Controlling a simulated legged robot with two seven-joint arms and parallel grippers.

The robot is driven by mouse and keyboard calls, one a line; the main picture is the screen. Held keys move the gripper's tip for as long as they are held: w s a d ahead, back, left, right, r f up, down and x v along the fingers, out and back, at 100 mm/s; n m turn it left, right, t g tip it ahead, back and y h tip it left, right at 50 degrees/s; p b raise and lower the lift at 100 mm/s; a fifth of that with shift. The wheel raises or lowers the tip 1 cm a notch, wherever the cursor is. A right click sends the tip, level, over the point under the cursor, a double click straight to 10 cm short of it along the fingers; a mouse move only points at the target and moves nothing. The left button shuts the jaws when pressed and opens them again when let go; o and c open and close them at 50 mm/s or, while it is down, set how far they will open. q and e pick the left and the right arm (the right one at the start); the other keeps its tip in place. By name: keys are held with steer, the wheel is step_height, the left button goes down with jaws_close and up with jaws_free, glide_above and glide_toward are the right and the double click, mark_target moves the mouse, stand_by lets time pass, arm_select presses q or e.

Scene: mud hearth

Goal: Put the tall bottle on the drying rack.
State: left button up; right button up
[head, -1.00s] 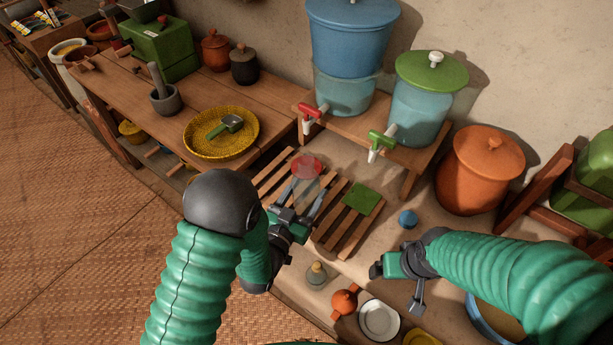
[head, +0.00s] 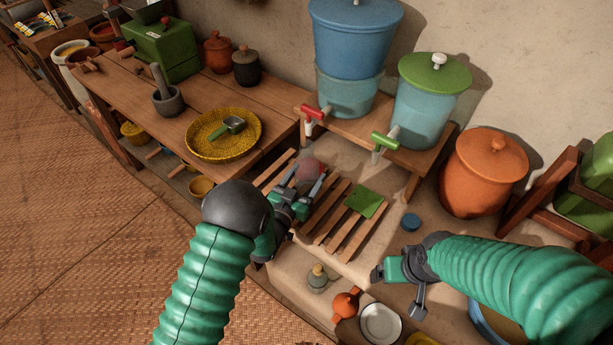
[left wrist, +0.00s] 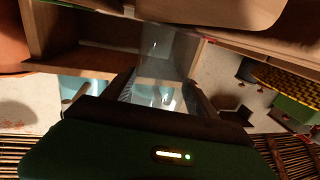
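The tall bottle (head: 311,174) is clear, with a dull reddish round patch near its top. It stands among the slats of the wooden drying rack (head: 345,235) in the head view; its base is hidden, so I cannot tell what it rests on. My left gripper (head: 308,171) reaches over the rack with its fingers apart on either side of the bottle. In the left wrist view the clear bottle (left wrist: 168,55) shows between the two dark fingers; contact is unclear. My right gripper (head: 378,273) is at the lower right, away from the bottle; its fingers are not clear.
A green sponge (head: 366,203) lies on the rack. Water dispensers with red (head: 312,113) and green (head: 385,142) taps stand behind. A small blue lid (head: 411,222), an orange pot (head: 484,172) and a small glass bottle (head: 317,278) are nearby.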

arm_select(q)
steer(key=shift+o, duration=1.4)
steer(key=shift+s, duration=0.1)
steer(key=v, duration=1.2)
steer(key=shift+r, duration=0.1)
steer(key=shift+w+a, duration=0.1)
steer(key=shift+w, duration=0.15)
steer(key=a+g+y, duration=0.1)
steer(key=w+a+n+g+y, duration=0.1)
steer(key=a, duration=0.1)
steer(key=a+g+y, duration=0.1)
steer(key=y, duration=0.1)
steer(key=shift+w+a+f+n, duration=0.2)
steer(key=shift+w+n, duration=0.1)
steer(key=shift+w, duration=0.05)
steer(key=s+a+r+n+g+y, duration=0.1)
steer(key=s+a+g, duration=0.3)
steer(key=s, duration=0.6)
steer(key=s+a+r+n+g+y, duration=0.1)
steer(key=s+a+g, duration=0.3)
steer(key=s, duration=0.6)
steer(key=n+g+y, duration=0.1)
steer(key=g, duration=0.1)
steer(key=shift+s+a+g+y, duration=0.3)
steer(key=shift+a+g, duration=0.05)
steer(key=shift+g, duration=0.05)
steer(key=shift+r, duration=0.1)
